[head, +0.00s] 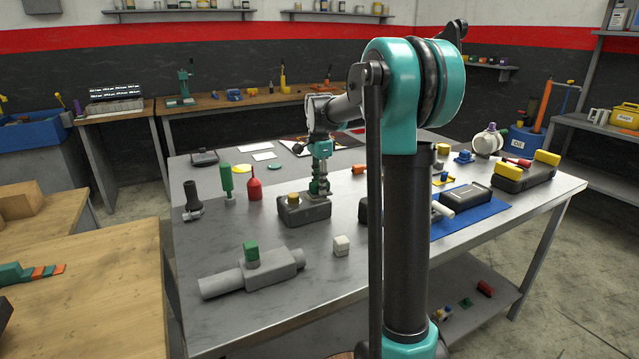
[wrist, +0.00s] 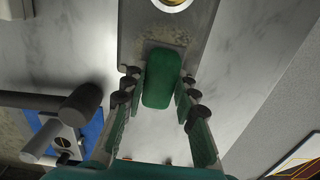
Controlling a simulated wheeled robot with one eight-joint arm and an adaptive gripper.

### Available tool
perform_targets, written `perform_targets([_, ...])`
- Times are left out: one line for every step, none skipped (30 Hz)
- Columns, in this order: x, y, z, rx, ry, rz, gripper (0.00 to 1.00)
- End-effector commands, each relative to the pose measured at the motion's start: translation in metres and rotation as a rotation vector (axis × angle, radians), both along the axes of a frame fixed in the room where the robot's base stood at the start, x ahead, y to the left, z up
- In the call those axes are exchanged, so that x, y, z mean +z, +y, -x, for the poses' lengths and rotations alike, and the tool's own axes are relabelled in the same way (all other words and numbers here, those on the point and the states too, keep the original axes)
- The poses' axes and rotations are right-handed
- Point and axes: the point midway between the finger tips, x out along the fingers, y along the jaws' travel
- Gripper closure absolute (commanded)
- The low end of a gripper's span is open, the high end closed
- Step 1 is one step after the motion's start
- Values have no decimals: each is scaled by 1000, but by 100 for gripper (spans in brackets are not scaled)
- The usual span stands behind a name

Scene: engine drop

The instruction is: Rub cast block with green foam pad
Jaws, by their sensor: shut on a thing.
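The green foam pad (wrist: 163,80) is held upright between the fingers of my gripper (wrist: 160,100) in the wrist view. The cast block, a dark grey block (head: 292,215) with a brass-yellow cap (head: 294,198), sits on the metal table in the head view. My gripper (head: 320,188) points down at its right end. In the wrist view the block (wrist: 145,30) lies under and beyond the pad, its cap (wrist: 173,2) at the top edge. The pad's far end overlaps the block's face; whether they touch I cannot tell.
A red bottle (head: 254,189) and a green-topped tool (head: 227,181) stand left of the block. A blue mat (head: 450,225) lies right.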

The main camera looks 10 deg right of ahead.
Motion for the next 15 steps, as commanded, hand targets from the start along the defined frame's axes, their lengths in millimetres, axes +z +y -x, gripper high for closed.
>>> perform_targets([0, 0, 0, 0, 0, 0, 100])
perform_targets([0, 0, 0, 0, 0, 0, 100])
perform_targets([0, 1, 0, 0, 0, 0, 100])
perform_targets([0, 1, 0, 0, 0, 0, 100])
perform_targets([0, 2, 1, 1, 0, 0, 100])
perform_targets([0, 4, 1, 1, 0, 0, 100])
perform_targets([0, 5, 2, 1, 0, 0, 100])
perform_targets([0, 7, 2, 1, 0, 0, 100])
perform_targets([1, 9, 3, 1, 0, 0, 100])
perform_targets([1, 11, 3, 0, 0, 0, 100])
perform_targets([1, 12, 4, 0, 0, 0, 100])
perform_targets([1, 14, 5, 0, 0, 0, 100])
perform_targets([2, 15, 5, 1, 0, 0, 100])
perform_targets([2, 16, 5, 1, 0, 0, 100])
perform_targets([2, 17, 6, 1, 0, 0, 100])
